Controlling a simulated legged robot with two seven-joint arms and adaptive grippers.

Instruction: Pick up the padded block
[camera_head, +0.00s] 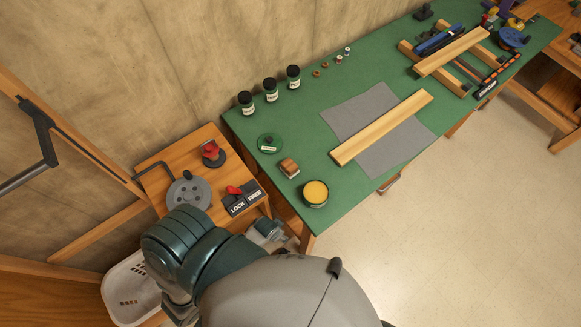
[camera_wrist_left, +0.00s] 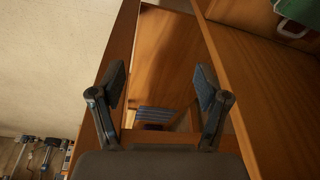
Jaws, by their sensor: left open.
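A small brown block (camera_head: 289,168) with a paler side, which looks like the padded block, sits on the green bench top (camera_head: 300,205) near its left end. It is between a green round tin and an open yellow tin. My left gripper (camera_wrist_left: 160,92) shows in the left wrist view, open, with nothing between its fingers. Behind the fingers are brown wooden panels, and the block does not show there. In the head view my arm fills the bottom middle, and the gripper itself is not visible. My right gripper is in neither view.
The open yellow tin (camera_head: 315,193) and green tin (camera_head: 270,144) flank the block. Dark jars (camera_head: 270,89) stand behind. A long wood strip (camera_head: 382,127) lies on a grey mat (camera_head: 362,109). A lower side table (camera_head: 165,157) holds a LOCK/FREE switch (camera_head: 243,199).

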